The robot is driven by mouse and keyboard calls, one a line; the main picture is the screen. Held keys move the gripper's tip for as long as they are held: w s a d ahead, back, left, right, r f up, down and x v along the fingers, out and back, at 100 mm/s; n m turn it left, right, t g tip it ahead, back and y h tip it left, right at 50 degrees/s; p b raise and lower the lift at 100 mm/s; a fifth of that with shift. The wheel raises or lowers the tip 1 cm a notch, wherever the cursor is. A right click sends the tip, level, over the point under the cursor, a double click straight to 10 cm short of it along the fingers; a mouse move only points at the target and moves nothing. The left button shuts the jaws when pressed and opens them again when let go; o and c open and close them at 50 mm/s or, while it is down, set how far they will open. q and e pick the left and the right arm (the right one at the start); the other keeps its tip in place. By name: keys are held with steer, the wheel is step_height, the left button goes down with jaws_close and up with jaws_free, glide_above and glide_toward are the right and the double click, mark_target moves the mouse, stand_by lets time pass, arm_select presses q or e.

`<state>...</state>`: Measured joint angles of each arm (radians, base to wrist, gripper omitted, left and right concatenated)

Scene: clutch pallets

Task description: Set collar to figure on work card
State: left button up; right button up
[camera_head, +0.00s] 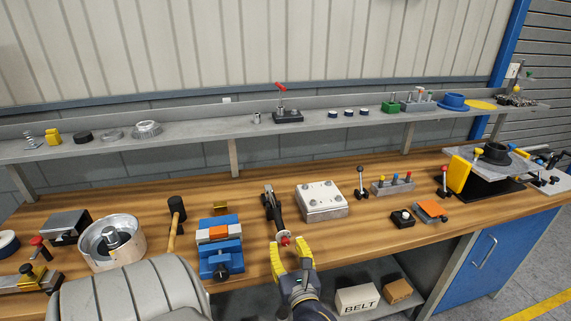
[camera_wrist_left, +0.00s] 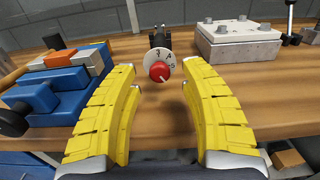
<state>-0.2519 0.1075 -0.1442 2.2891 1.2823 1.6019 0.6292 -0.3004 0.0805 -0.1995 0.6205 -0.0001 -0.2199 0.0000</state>
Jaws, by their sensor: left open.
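A dark tool (camera_head: 271,208) lies on the wooden bench, its near end towards me. That end carries a white dial collar (camera_wrist_left: 175,59) with dark marks, among them what look like a 3, an A and an S, around a red knob (camera_wrist_left: 160,72) with a pale line. The red knob also shows in the head view (camera_head: 285,240). My left gripper (camera_head: 291,251) has yellow fingers, open and empty, just in front of the knob; in the wrist view the knob lies between the fingertips, with gaps on both sides. I cannot make out a work card. My right gripper is not in view.
A blue vise (camera_head: 220,252) with an orange block stands left of the tool, and a grey bolted block (camera_head: 321,201) right of it. A hammer (camera_head: 176,224) lies further left. A BELT box (camera_head: 358,299) sits on the shelf below. Bare wood surrounds the tool's near end.

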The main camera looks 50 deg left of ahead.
arm_select(q)
steer(key=shift+x, duration=1.05)
jaws_close()
